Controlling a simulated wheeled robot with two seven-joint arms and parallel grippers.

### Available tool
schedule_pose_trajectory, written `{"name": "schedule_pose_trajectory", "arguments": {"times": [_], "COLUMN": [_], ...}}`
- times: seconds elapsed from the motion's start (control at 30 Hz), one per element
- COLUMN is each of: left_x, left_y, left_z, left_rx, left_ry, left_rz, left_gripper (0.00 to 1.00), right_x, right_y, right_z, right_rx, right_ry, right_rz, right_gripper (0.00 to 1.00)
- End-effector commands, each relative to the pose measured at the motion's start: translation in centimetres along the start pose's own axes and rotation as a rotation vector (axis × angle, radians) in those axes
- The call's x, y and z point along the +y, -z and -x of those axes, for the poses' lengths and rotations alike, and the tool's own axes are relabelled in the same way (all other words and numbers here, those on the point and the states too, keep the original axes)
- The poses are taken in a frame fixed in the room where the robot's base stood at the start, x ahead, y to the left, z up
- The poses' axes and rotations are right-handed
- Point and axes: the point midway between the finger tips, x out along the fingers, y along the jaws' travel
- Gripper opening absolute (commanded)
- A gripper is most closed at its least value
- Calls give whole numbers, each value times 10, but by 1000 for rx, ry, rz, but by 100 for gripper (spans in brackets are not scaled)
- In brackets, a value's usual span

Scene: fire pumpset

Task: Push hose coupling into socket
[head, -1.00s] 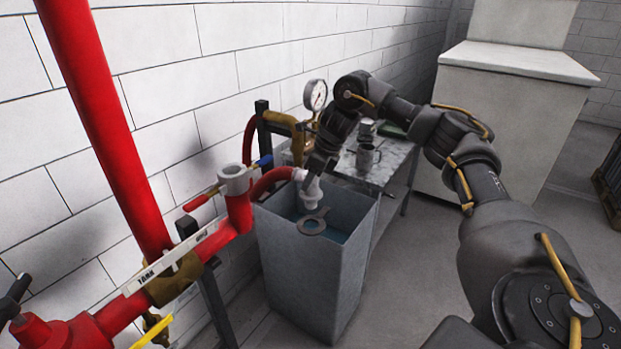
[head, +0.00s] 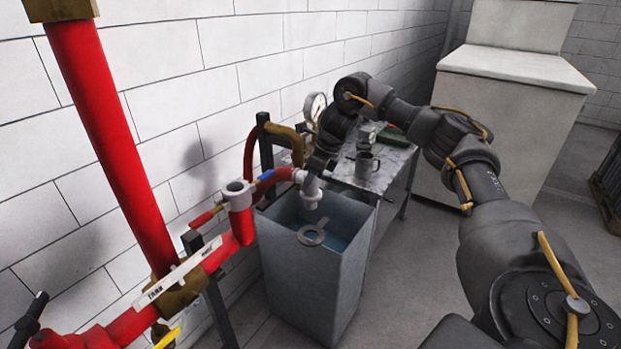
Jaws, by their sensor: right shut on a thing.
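My right gripper (head: 313,168) is shut on the pale grey hose coupling (head: 310,191) and holds it above the front part of an open grey tank. A short red hose (head: 277,177) meets the coupling from the left. A round grey fitting with an open top (head: 238,187), which looks like the socket, sits on the red pipework to the left of the coupling. The coupling is apart from this fitting. The gripper's fingers are small and partly hidden by its wrist. My left gripper is out of view.
The grey tank (head: 310,280) holds water, with a flat grey ring (head: 311,235) at its opening. A metal table (head: 395,170) behind carries a mug (head: 366,164). A pressure gauge (head: 315,106) stands near my right wrist. A red pipe (head: 105,130) rises at the left.

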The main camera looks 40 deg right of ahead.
Motion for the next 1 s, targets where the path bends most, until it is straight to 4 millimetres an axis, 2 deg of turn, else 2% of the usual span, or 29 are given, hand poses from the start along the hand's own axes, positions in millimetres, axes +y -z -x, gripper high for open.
{"name": "schedule_pose_trajectory", "arguments": {"times": [0.1,0.43,0.57,0.67,0.77,0.87,1.0], "left_x": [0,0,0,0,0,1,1], "left_y": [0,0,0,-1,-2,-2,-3], "left_z": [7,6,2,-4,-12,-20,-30], "left_rx": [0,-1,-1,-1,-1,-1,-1], "left_ry": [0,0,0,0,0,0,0], "left_rz": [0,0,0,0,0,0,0], "left_gripper": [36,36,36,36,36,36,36], "right_x": [0,1,15,43,84,132,197], "right_y": [-3,-3,-7,-14,-20,-19,-5], "right_z": [6,5,-4,-18,-36,-55,-74], "right_rx": [-2,-2,0,0,1,1,1], "right_ry": [0,-1,-31,-93,-183,-289,-437], "right_rz": [0,5,79,224,442,697,1052], "right_gripper": [2,2,2,2,2,2,2]}}
